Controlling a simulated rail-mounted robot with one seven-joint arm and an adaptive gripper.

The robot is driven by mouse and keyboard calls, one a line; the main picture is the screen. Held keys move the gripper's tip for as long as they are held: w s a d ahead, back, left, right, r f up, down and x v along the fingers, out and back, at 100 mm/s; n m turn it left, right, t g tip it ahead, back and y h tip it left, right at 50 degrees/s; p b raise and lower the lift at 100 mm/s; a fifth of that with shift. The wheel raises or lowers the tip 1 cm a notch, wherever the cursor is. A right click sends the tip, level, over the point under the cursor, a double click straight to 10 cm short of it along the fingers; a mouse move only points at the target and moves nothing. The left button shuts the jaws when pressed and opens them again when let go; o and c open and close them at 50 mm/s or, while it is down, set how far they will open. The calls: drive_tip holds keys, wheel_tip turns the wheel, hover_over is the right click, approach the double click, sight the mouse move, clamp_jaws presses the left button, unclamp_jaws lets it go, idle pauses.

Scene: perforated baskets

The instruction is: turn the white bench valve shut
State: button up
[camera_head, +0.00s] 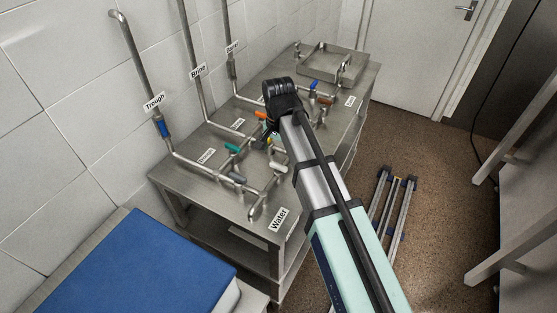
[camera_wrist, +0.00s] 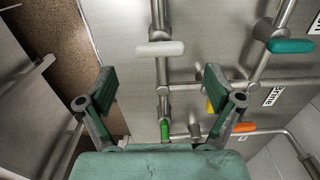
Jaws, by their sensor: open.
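The white valve handle (camera_wrist: 160,48) lies crosswise on a pipe in the wrist view, ahead of my gripper. In the head view the white handle (camera_head: 278,167) shows low on the bench (camera_head: 190,183), beside my arm. My gripper (camera_wrist: 162,88) is open and empty, its two green-padded fingers wide apart. The white handle appears beyond the fingertips, between their lines and not touching them. In the head view my gripper (camera_head: 268,139) is partly hidden behind my wrist, above the bench pipes.
Upright pipes run along the tiled wall.

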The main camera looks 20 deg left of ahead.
sight(279, 165)
wheel_tip(279, 165, up, 7)
idle(0.3)
drive_tip(key=shift+d, duration=0.1)
